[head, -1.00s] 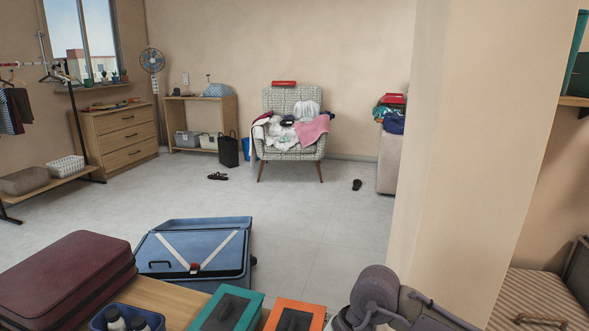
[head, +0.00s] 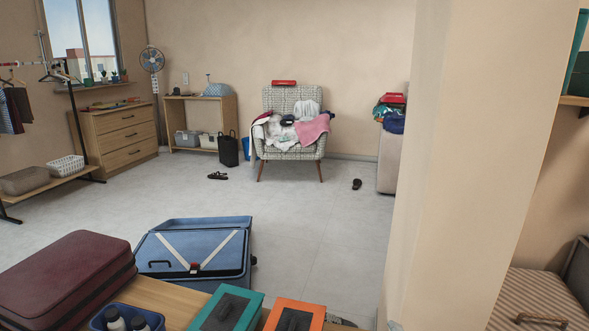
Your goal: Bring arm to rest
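Neither of my grippers shows in the head view now. Only a small grey piece, likely part of my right arm, shows at the bottom edge beside the orange box. My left arm is out of the picture. The task line names no object other than the arm.
A wooden surface (head: 166,296) in front bears a maroon suitcase (head: 68,275), a teal box (head: 228,308) and an orange box (head: 294,315). An open blue suitcase (head: 205,252) lies beyond. A pillar (head: 470,160) stands right. The grey floor (head: 300,215) is mostly clear towards the laundry-covered armchair (head: 292,152).

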